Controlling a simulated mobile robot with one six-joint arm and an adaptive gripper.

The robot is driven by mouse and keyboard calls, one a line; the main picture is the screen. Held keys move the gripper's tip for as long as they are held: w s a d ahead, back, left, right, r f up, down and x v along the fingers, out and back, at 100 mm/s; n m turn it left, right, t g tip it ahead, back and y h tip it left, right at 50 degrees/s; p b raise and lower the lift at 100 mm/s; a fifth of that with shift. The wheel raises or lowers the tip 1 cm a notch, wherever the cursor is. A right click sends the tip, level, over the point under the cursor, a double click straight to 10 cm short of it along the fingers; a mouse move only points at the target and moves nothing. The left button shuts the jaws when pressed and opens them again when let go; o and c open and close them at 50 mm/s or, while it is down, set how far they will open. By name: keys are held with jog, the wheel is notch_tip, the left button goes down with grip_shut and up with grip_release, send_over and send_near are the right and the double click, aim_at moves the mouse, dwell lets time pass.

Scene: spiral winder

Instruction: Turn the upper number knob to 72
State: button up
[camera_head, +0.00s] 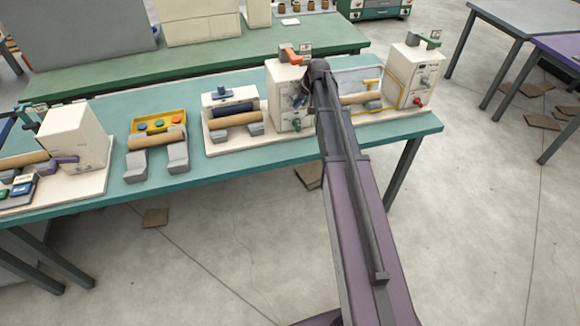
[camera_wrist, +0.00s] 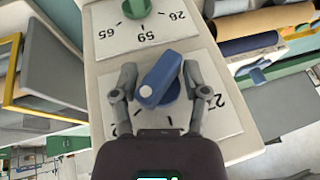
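The blue number knob (camera_wrist: 165,70) sits on a white dial plate (camera_wrist: 222,122) in the wrist view, its bar tilted and a white dot at its nearer end. Printed numbers ring it, partly hidden by my fingers; a "27" shows at the right. My gripper (camera_wrist: 159,72) has one finger on either side of the knob. The fingers are spread and do not look closed on it. A green knob (camera_wrist: 136,7) on a second plate with 65, 59 and 26 is further up that view. In the head view my arm's end covers much of the machine's front (camera_head: 285,85).
The machine stands on a green table (camera_head: 400,128) among other units. A white box with a red knob (camera_head: 418,101) and a yellow pipe frame is to the right. A roller unit (camera_head: 235,120) is to the left.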

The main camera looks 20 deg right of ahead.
jog(key=shift+n+h, duration=0.3)
jog(key=shift+h, duration=0.9)
jog(key=shift+r+p, duration=0.35)
jog(key=shift+p, duration=0.2)
jog(key=p+v, duration=1.2)
jog(key=v, duration=0.1)
jog(key=s+a+f+g+b, duration=0.1)
jog(key=s+a+f+b, duration=0.3)
jog(key=s, duration=0.3)
jog(key=s+a+f+g+b, duration=0.1)
jog(key=s+a+f+b, duration=0.2)
jog(key=s+f+b, duration=0.2)
jog(key=s+a+f+g+b, duration=0.1)
jog(key=s+a+f+b, duration=0.3)
jog(key=s, duration=0.7)
notch_tip(320, 180, down, 3)
jog(key=shift+a+r+g+b, duration=0.1)
jog(key=shift+a+g+b, duration=0.25)
jog(key=shift+b, duration=0.3)
jog(key=s, duration=0.2)
jog(key=s+a, duration=0.1)
jog(key=shift+s+g, duration=0.35)
